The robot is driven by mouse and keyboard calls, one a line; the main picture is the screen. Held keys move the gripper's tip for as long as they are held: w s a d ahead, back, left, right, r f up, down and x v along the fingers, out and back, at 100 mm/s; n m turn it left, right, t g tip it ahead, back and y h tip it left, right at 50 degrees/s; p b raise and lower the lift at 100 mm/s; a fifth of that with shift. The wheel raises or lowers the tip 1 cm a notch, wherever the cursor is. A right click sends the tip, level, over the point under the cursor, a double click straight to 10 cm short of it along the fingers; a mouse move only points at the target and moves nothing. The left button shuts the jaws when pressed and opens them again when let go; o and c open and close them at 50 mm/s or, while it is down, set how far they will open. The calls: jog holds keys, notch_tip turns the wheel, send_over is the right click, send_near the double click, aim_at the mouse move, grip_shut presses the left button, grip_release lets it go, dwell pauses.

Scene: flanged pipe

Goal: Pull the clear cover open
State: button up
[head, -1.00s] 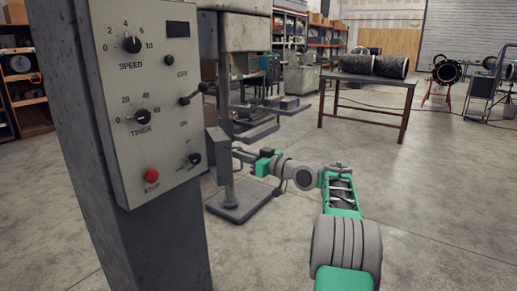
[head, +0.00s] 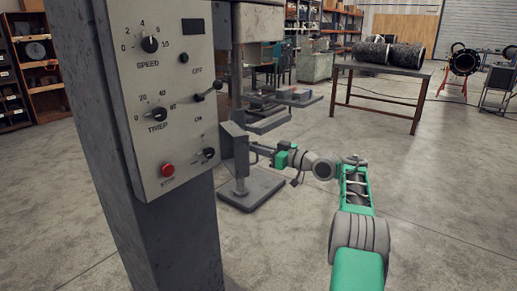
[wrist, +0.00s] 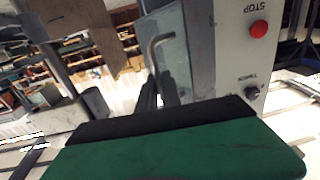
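In the wrist view a translucent grey panel (wrist: 176,68), which looks like the clear cover, stands beside the machine's control box. A bent metal handle (wrist: 153,55) shows at its left side. The dark fingers of my gripper (wrist: 159,86) show just below the handle, largely hidden by the green and black wrist body. Whether they touch the handle or how far apart they are is unclear. In the head view my gripper (head: 254,148) reaches left to the machine beside a small grey box-like part (head: 233,140). The clear cover is not distinct there.
The control box (head: 158,95) with dials, levers and a red stop button (head: 168,170) stands close on the left. The machine's base plate (head: 252,190) is on the floor below my gripper. A table with dark pipe (head: 385,70) stands behind. The floor at right is open.

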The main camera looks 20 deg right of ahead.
jog(key=shift+o, duration=0.8)
jog(key=shift+a, duration=0.15)
jog(key=v, duration=0.8)
